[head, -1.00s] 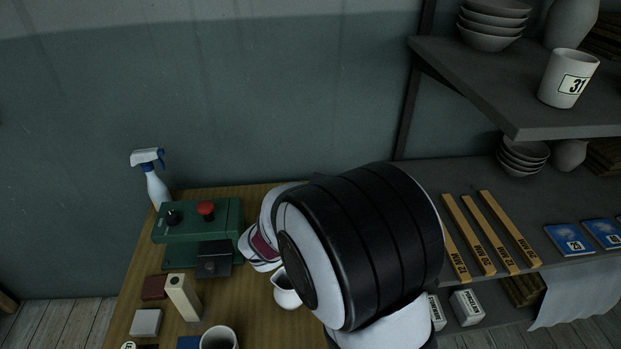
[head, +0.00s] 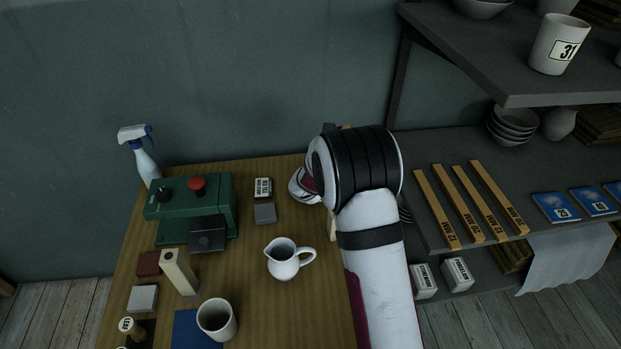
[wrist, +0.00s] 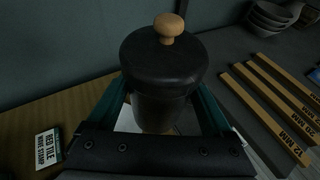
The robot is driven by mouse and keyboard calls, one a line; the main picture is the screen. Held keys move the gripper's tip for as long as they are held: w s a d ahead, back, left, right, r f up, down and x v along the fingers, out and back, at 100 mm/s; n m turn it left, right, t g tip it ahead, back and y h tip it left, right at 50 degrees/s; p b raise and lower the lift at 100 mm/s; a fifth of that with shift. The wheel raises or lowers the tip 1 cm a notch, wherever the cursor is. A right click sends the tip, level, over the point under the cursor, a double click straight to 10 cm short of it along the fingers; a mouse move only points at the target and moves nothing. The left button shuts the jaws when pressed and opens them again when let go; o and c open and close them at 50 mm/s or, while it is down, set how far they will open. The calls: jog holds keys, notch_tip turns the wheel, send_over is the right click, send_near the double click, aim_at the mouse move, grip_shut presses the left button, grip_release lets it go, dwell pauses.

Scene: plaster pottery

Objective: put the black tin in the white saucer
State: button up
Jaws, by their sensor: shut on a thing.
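The black tin (wrist: 163,75), with a round lid and a wooden knob, stands upright in the wrist view. My gripper (wrist: 164,92) is shut on it, one teal finger on each side. A white patch (wrist: 127,120) shows below the tin between the fingers; I cannot tell whether it is the white saucer, or whether the tin touches it. In the head view my arm hides the gripper and most of that area at the table's right back. No saucer shows clearly in either view.
A white pitcher (head: 284,261) and a cup (head: 217,319) stand on the wooden table (head: 285,320). A green machine (head: 192,210) and a spray bottle (head: 141,160) are at the left. Yellow bars (head: 437,206) lie on the grey shelf at the right.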

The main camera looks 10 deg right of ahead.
jog(key=w+a+f, duration=0.1)
jog(key=a+f, duration=0.1)
jog(key=f, duration=0.1)
jog(key=w+a+f, duration=0.2)
jog(key=a+f, duration=0.1)
jog(key=w+a+f, duration=0.1)
jog(key=a+f, duration=0.1)
jog(key=f, duration=0.1)
jog(key=shift+w+a+f, duration=0.1)
jog(key=shift+w+a, duration=0.15)
jog(key=shift+a, duration=0.05)
jog(key=shift+f, duration=0.15)
